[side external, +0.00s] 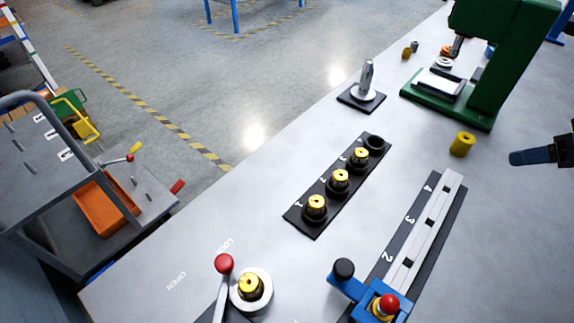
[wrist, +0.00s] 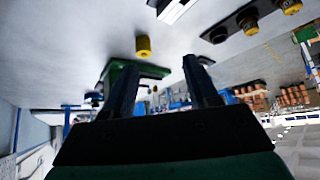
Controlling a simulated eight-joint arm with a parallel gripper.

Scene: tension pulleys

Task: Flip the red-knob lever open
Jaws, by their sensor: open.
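The red-knob lever (side external: 224,264) stands at the front edge of the side external view. Its pale arm runs down out of the frame, and its knob is nearer the LOCK lettering (side external: 222,248) than the OPEN lettering (side external: 176,281). A round white seat with a brass-and-black pulley (side external: 251,288) is just right of it. My gripper (side external: 514,157) is at the right edge, far from the lever. In the wrist view my gripper (wrist: 158,72) has its two dark fingers apart with nothing between them. The lever does not show in the wrist view.
A blue fixture (side external: 362,291) with a black knob and another red knob (side external: 389,304) stands right of the lever. A black rack of pulleys (side external: 296,218), a numbered rail (side external: 440,205), a yellow cylinder (side external: 462,144) and a green press (side external: 505,60) stand further back.

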